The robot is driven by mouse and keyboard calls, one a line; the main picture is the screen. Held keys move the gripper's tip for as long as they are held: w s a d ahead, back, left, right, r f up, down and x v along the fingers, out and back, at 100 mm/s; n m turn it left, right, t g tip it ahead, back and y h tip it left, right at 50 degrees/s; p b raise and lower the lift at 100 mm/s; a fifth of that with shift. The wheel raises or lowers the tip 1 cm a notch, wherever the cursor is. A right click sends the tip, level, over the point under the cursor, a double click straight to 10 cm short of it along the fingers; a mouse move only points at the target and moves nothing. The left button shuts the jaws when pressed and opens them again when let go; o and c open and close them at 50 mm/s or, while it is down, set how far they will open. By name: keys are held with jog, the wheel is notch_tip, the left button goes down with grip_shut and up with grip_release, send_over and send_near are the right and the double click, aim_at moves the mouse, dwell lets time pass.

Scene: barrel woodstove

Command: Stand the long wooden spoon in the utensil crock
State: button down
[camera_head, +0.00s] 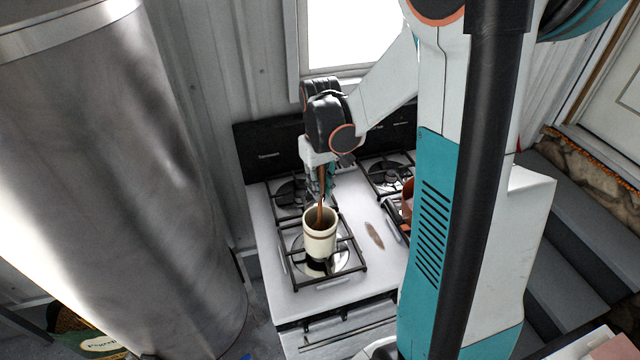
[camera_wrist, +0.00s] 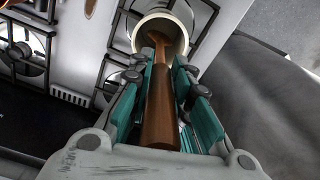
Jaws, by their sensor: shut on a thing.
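The utensil crock (camera_head: 319,236), cream with a dark band, stands upright on the front left burner grate of the stove. The long wooden spoon (camera_wrist: 160,100) is brown and held between the teal fingers of my gripper (camera_wrist: 165,92). Its far end reaches inside the mouth of the crock (camera_wrist: 177,25) in the wrist view. In the head view the spoon (camera_head: 320,208) runs from my gripper (camera_head: 321,184) down into the crock opening. Whether its tip touches the crock's bottom is hidden.
The white stovetop (camera_head: 345,218) has black grates around the crock. A second brown spoon-shaped thing (camera_head: 374,235) lies on the stovetop to the right. A reddish-brown pot (camera_head: 407,196) is partly hidden by my arm. A large metal cylinder (camera_head: 110,170) stands left.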

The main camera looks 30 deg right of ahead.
jog(key=c, duration=1.4)
grip_release()
jog(key=shift+r, duration=0.1)
notch_tip(320, 180, up, 12)
jog(key=shift+f, duration=0.1)
